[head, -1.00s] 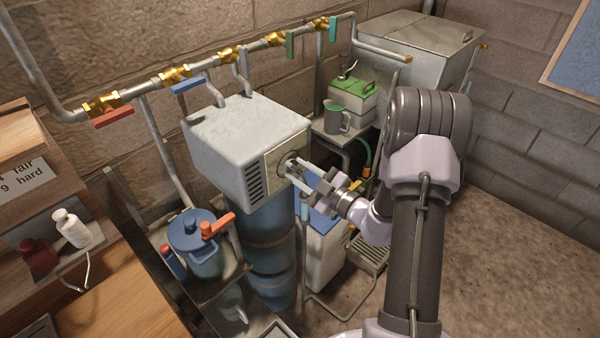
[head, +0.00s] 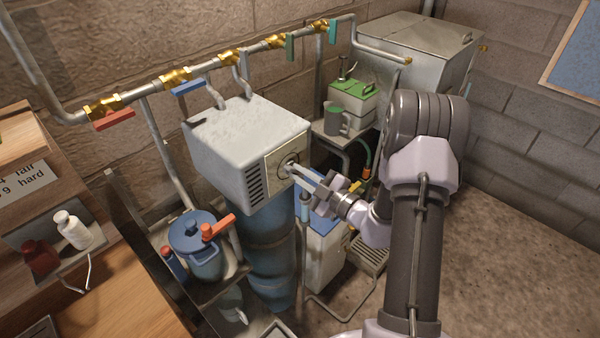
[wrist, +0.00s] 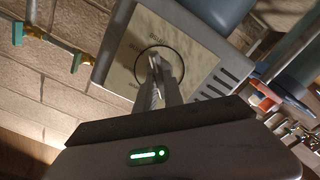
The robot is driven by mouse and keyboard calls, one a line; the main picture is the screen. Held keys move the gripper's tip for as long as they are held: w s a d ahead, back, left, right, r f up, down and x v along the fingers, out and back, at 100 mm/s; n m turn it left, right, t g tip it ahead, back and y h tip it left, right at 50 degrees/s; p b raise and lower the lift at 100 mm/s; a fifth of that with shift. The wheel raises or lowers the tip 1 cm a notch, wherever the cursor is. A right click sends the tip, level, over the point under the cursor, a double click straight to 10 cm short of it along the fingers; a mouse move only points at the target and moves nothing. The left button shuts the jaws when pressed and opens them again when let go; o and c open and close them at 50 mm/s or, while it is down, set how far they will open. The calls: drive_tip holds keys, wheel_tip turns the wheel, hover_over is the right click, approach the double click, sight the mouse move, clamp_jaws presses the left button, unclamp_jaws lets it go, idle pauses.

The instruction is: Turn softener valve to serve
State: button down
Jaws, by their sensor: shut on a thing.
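The softener's white control head (head: 245,140) sits on top of a blue tank (head: 272,250). Its beige dial plate (head: 276,172) faces my arm and carries a round knob (head: 289,161). My gripper (head: 296,168) is at the plate with its jaws shut on the knob. In the wrist view the fingers (wrist: 160,75) meet at the middle of the dial plate (wrist: 135,55), inside a dark ring. The fingers hide most of the knob. The lettering around the ring is too small and partly covered to read surely.
A pipe with brass valves (head: 230,58) and coloured levers runs along the wall above. A blue-lidded pot (head: 195,232) with an orange-red handle stands left of the tank. Open floor (head: 500,240) lies right.

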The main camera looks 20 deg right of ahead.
drive_tip(key=n, duration=0.6)
drive_tip(key=shift+f+p, duration=0.15)
drive_tip(key=shift+p, duration=0.15)
drive_tip(key=shift+f+n+b, duration=0.15)
drive_tip(key=shift+n+b, duration=1.45)
drive_tip(key=shift+n, duration=2.4)
drive_tip(key=shift+f+n+b, duration=0.1)
drive_tip(key=shift+n+b, duration=1.45)
drive_tip(key=shift+n, duration=2.45)
drive_tip(key=shift+r, duration=0.1)
drive_tip(key=c, duration=1.5)
unclamp_jaws()
drive_tip(key=shift+o, duration=0.2)
drive_tip(key=shift+d, duration=0.1)
